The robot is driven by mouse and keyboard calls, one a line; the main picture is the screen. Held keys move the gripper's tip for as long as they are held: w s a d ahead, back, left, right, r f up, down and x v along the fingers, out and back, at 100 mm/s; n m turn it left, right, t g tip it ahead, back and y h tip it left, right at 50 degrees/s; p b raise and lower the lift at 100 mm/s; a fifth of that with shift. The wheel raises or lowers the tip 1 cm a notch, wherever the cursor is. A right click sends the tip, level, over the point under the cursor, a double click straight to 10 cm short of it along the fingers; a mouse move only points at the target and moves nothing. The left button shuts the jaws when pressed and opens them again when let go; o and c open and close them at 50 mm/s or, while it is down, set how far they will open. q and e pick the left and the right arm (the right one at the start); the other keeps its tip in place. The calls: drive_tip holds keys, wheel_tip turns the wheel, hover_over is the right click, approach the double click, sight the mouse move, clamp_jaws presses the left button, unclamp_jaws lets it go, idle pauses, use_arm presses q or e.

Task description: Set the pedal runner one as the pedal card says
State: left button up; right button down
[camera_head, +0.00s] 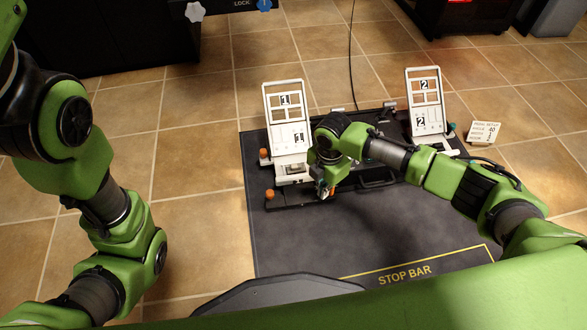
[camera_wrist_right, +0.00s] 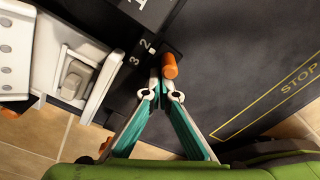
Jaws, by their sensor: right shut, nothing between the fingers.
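Pedal one (camera_head: 285,110), a white plate marked 1, stands upright on the left of the dark pedal base (camera_head: 290,202). Its lower part also shows in the right wrist view (camera_wrist_right: 72,80). My right gripper (camera_wrist_right: 162,84) is shut and empty. Its tips are right at an orange peg (camera_wrist_right: 169,66) by a scale reading 2 and 3; whether they touch it I cannot tell. A small white mark lies near the 2. In the head view my right gripper (camera_head: 325,190) is small and partly hidden by its wrist. The pedal card (camera_head: 484,132) stands at right, its text too small to read surely. My left gripper is out of view.
Pedal two (camera_head: 424,102) stands on the base's right side. Orange knobs (camera_head: 264,153) stick out on the left. The dark mat (camera_head: 400,235) with STOP BAR lettering is clear in front. A thin cable runs behind. Tiled floor is free at left.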

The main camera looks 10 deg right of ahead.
drive_tip(key=shift+d, duration=0.25)
